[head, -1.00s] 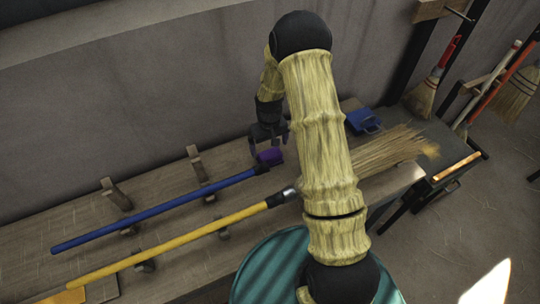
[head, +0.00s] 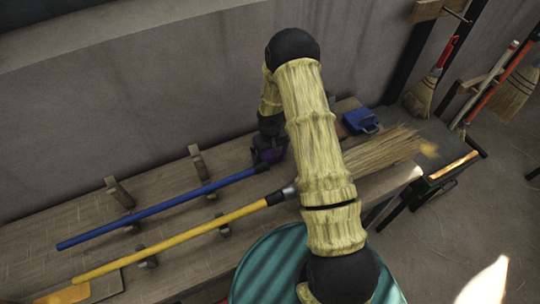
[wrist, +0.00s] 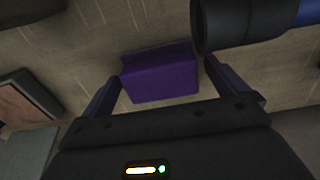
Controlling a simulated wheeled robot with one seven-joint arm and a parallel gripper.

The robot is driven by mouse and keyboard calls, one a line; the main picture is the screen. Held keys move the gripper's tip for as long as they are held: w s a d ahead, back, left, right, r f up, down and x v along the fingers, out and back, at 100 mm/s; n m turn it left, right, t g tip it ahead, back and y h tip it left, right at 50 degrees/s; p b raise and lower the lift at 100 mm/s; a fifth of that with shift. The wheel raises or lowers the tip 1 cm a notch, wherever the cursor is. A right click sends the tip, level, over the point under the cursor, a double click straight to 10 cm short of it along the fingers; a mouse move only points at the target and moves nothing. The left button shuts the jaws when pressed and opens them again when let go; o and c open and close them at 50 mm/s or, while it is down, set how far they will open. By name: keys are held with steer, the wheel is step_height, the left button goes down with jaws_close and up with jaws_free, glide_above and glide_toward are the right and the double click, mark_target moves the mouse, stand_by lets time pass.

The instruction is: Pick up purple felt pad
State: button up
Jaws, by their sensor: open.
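The purple felt pad (wrist: 160,78) is a small block on the wooden bench in the wrist view. It lies between the two fingertips of my gripper (wrist: 163,70), with one finger on each side. The fingers are spread, and I cannot tell whether either touches the pad. In the head view my gripper (head: 268,154) is low at the bench, by the end of the blue handle. There it hides most of the pad, and only a little purple shows.
A dark-ended blue handle (head: 150,212) lies close beside the pad. A yellow-handled broom (head: 170,238) lies in front, its bristles (head: 375,150) to the right. A blue dustpan (head: 362,121) is behind right. Wooden pegs (head: 198,162) stand on the bench (head: 60,215).

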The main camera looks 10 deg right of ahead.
mark_target(270, 152)
stand_by(0.3)
steer(key=c, duration=1.1)
step_height(270, 152, up, 10)
steer(key=shift+r+b, duration=0.1)
steer(key=shift+b, duration=1.05)
steer(key=o, duration=0.5)
steer(key=shift+w, duration=0.1)
steer(key=c, duration=0.4)
